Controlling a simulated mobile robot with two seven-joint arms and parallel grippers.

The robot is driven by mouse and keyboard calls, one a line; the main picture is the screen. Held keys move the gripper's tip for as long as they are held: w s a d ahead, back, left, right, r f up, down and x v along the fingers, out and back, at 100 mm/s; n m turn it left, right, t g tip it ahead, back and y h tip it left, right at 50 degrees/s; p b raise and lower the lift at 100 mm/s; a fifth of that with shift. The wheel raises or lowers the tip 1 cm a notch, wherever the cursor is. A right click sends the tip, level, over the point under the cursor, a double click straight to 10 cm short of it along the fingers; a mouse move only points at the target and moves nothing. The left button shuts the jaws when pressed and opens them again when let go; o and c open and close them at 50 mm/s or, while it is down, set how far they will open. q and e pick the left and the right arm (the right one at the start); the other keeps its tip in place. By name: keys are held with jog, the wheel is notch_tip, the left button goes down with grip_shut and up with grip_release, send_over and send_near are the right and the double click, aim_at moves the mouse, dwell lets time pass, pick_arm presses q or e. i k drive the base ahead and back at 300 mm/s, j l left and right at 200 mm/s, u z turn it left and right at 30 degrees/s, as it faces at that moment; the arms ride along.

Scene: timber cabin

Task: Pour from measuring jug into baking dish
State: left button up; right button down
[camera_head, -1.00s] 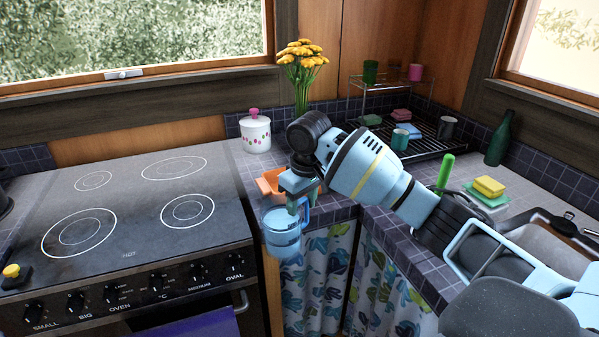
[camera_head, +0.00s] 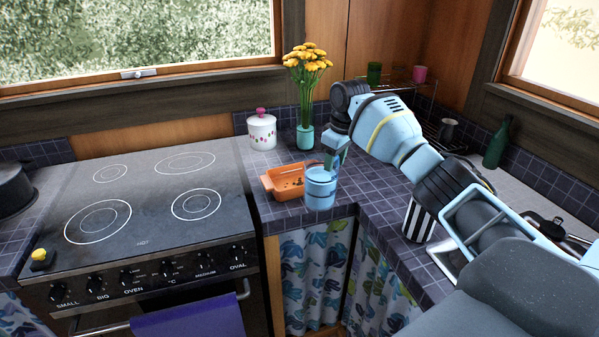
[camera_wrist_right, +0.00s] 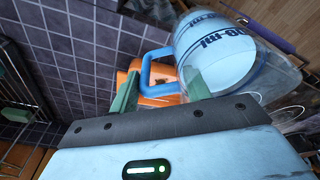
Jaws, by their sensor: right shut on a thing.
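The measuring jug (camera_head: 320,190) is light blue and see-through, and looks upright beside the baking dish's right end. In the right wrist view the jug (camera_wrist_right: 218,52) shows blue markings and a blue handle. My right gripper (camera_head: 332,160) is shut on that handle; in the wrist view its green fingers (camera_wrist_right: 160,86) are on either side of it. The baking dish (camera_head: 269,185) is orange, with small dark bits inside, on the tiled counter. Part of the dish (camera_wrist_right: 162,99) shows behind the handle. I cannot tell whether the jug touches the counter. My left gripper is out of view.
The stove (camera_head: 140,212) is left of the dish. A lidded white pot (camera_head: 262,132) and a vase of yellow flowers (camera_head: 305,135) stand behind it. A striped cup (camera_head: 418,219), a green bottle (camera_head: 497,143) and a dish rack are to the right.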

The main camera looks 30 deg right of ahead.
aim_at(286, 182)
jog(key=i+l, duration=0.75)
jog(key=k+j, duration=0.25)
jog(key=j, duration=0.2)
